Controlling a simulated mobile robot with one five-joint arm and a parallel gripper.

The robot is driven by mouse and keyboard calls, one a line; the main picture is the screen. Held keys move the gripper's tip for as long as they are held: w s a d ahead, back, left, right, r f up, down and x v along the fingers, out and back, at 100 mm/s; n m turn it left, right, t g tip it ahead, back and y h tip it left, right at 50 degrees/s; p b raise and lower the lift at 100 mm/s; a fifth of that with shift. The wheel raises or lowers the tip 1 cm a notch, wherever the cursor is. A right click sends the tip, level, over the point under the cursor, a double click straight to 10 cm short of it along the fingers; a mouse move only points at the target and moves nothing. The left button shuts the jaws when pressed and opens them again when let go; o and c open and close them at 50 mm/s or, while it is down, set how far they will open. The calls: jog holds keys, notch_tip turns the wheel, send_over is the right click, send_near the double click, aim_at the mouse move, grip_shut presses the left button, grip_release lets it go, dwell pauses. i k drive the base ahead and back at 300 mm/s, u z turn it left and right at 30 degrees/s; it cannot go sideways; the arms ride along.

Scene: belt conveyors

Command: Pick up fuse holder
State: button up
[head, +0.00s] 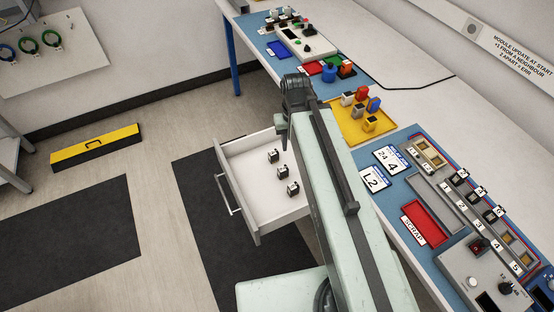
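Three small black-and-white modules, (273,155), (283,172) and (292,189), lie in a row in an open white drawer (232,192) under the bench. I cannot tell by look alone whether these are fuse holders. Similar modules (480,191) sit in the grey rack on the bench at right. The dark end of my arm, with my gripper (285,125), is above the drawer's far right side, by the bench edge. Its fingers are not clear, and nothing is seen held. My arm hides part of the drawer's right side and the bench edge.
A yellow tray (345,128) holds several coloured blocks. A red tray (418,231) and label cards (374,179) lie on the blue mat. A control box (306,40) stands at the far end.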

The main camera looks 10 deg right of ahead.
aim_at(274, 155)
jog(key=u, duration=1.25)
jog(key=i, duration=0.4)
jog(key=u, duration=0.9)
